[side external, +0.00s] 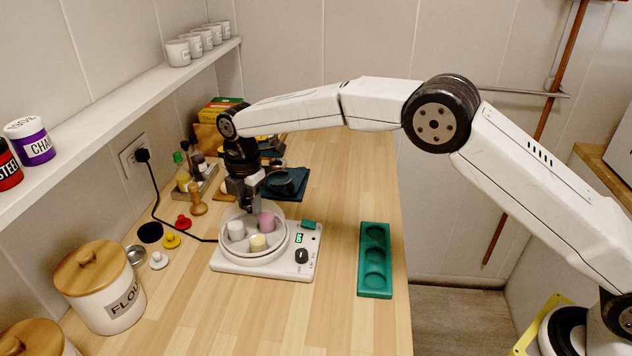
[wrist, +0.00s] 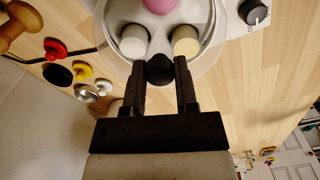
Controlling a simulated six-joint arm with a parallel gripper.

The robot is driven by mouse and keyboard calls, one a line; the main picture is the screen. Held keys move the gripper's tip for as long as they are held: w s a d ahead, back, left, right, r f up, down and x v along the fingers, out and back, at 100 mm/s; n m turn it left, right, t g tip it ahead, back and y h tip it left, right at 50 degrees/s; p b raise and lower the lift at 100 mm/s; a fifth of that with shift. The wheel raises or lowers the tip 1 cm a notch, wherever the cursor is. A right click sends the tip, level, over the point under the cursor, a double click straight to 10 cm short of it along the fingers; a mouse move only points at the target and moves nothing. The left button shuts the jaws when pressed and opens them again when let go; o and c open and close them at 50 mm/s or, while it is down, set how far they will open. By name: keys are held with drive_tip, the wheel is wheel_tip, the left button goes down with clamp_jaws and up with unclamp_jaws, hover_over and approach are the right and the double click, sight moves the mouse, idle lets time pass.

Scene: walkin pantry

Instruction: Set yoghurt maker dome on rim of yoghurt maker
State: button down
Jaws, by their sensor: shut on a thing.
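The white yoghurt maker (side external: 262,268) stands on the wooden worktop with white, cream and pink jars inside its round bowl. The clear dome (wrist: 160,35) lies over the jars, which show through it. My gripper (side external: 253,207) points down above the maker, shut on the dome's black knob (wrist: 160,69). In the wrist view, my gripper (wrist: 160,76) has a finger on each side of the knob. The dome looks roughly centred over the bowl. I cannot tell whether its edge touches the rim all round.
A green tray with round hollows (side external: 375,260) lies right of the maker, near the worktop edge. Small coloured knobbed items (side external: 171,241), a cord and a flour canister (side external: 103,290) are on the left. Bottles (side external: 190,172) and a dark mat (side external: 288,184) are behind. Worktop in front is clear.

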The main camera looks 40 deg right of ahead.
drive_tip(key=shift+f, duration=0.45)
idle(0.3)
drive_tip(key=shift+c, duration=1.5)
unclamp_jaws()
drive_tip(key=shift+o, duration=0.2)
drive_tip(key=shift+o, duration=1.3)
drive_tip(key=shift+r, duration=0.2)
drive_tip(key=shift+r, duration=3.3)
drive_tip(key=shift+d, duration=0.1)
